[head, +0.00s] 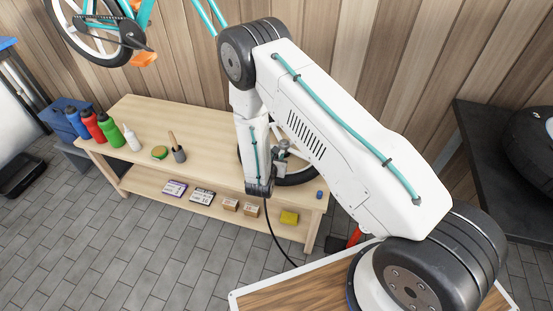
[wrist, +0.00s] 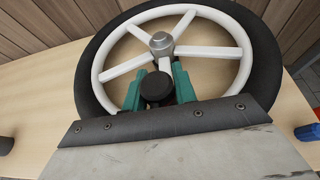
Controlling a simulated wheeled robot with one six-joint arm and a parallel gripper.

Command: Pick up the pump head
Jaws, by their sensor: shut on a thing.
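The black round piece that I take as the pump head (wrist: 157,88) sits between the two teal fingers of my gripper (wrist: 158,78) in the wrist view. The fingers are closed on its sides. Behind it is a wheel with a black tyre (wrist: 92,80), white spokes and a grey hub (wrist: 160,43). I cannot tell whether the pump head touches the wheel.
Red (head: 93,126), green (head: 110,130) and blue (head: 77,122) bottles and a white bottle (head: 131,138) stand at the bench's left. A grey cup (head: 179,155) is mid-bench. A small blue thing (head: 320,195) lies near the right edge. A black cable (head: 273,235) hangs in front.

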